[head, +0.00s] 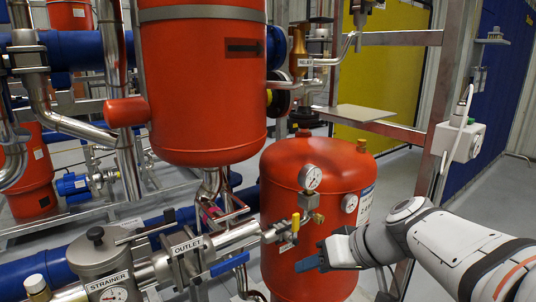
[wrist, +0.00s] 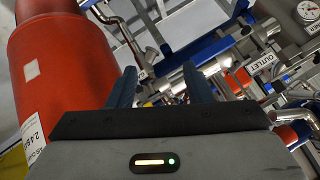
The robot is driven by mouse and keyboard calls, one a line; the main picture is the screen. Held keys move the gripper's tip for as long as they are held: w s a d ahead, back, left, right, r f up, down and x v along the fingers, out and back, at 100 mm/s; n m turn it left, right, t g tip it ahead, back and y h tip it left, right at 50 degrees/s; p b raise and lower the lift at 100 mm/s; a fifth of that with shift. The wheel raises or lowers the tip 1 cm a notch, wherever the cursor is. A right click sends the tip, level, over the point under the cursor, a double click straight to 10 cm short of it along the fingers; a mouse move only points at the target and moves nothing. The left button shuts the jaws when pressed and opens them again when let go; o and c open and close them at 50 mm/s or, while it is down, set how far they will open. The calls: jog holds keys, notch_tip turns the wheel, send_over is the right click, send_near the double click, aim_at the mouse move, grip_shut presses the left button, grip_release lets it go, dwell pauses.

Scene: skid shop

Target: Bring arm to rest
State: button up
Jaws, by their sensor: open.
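My white and grey arm reaches in from the lower right of the head view. My gripper (head: 312,263) is in front of the lower part of a red tank (head: 284,190). In the wrist view, the two dark blue fingers of my gripper (wrist: 163,88) stand apart with nothing held between them. The red tank (wrist: 68,70) fills the left of the wrist view. From these frames I cannot tell whether the fingers touch the tank.
The OUTLET pipe (head: 235,237) and STRAINER housing (head: 98,258) lie left. A metal post (head: 446,100) with a grey box (head: 463,142) stands behind my arm. Open floor (head: 500,190) shows at right.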

jog(key=s+d+r+m+g+h+p, duration=0.2)
jog(key=s+d+r+h+p, duration=0.3)
jog(key=p, duration=1.2)
jog(key=s+r+m+h, duration=0.1)
jog(key=s+r+h, duration=0.1)
jog(key=s+r, duration=0.2)
jog(key=shift+s+d+r+g, duration=0.2)
jog(key=shift+s+r+g, duration=0.2)
jog(key=shift+r, duration=0.35)
